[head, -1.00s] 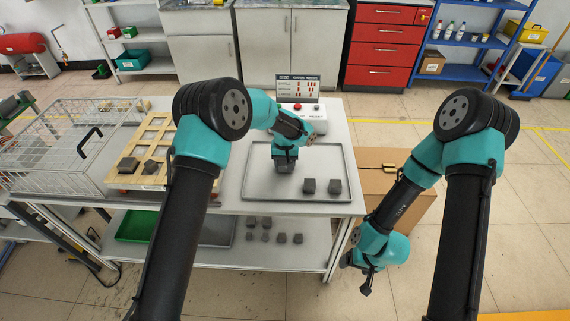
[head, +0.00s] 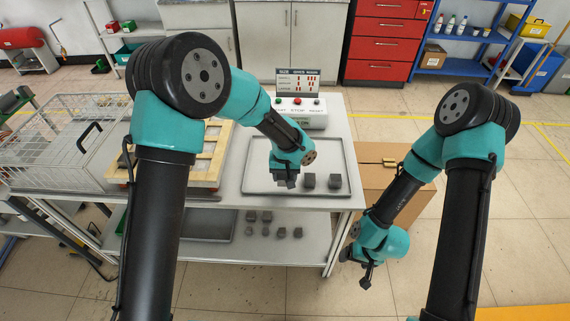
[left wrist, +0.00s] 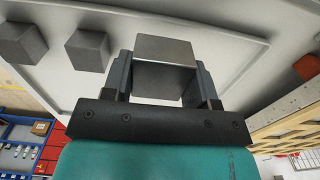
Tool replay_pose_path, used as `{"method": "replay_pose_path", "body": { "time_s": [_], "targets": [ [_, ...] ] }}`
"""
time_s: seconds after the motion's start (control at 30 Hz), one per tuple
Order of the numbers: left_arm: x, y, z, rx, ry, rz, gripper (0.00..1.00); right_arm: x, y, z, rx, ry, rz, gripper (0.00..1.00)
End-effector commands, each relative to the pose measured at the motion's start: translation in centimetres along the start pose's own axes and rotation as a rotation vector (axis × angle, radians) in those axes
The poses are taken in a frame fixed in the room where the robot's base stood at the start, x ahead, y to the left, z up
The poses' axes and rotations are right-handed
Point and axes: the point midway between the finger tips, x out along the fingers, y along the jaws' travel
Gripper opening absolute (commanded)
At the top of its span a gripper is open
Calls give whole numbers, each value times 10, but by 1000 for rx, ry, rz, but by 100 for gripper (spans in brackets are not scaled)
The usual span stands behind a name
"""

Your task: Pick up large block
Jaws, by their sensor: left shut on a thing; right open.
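My left gripper (head: 286,181) is over the metal tray (head: 262,150) on the table. In the left wrist view its two fingers (left wrist: 163,85) are shut on a large grey block (left wrist: 165,65), one on each side. In the head view the held block is mostly hidden by the gripper. Two more dark grey blocks, one (head: 308,181) nearer and one (head: 335,181) further right, stand on the tray to the right of the gripper. They also show at the upper left of the left wrist view (left wrist: 88,48). My right gripper (head: 366,277) is open and empty, low beside the table.
A control box (head: 303,113) with buttons and a small display stands behind the tray. A wooden rack (head: 212,150) and a wire cage (head: 60,150) are to the left. Several small blocks lie on the lower shelf (head: 310,250). A cardboard box (head: 400,165) stands right of the table.

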Motion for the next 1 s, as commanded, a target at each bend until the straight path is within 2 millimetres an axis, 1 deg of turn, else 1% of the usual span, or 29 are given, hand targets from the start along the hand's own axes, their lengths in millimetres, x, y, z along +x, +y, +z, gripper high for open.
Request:
{"method": "replay_pose_path", "body": {
  "time_s": [0.03,0.1,0.2,0.3,0.47,1.0],
  "targets": [
    [-2,0,9,3,1,0,4,0,0,0,0,0,0,79],
    [-3,0,18,2,1,0,4,0,0,0,0,0,0,79],
    [-4,1,29,1,1,0,4,0,0,0,0,0,0,79],
    [-4,1,35,1,2,0,4,0,0,0,0,0,0,79],
    [-4,1,38,-1,2,1,4,0,0,0,0,0,0,79],
    [-4,1,38,0,1,1,4,0,0,0,0,0,0,79]
  ]
}}
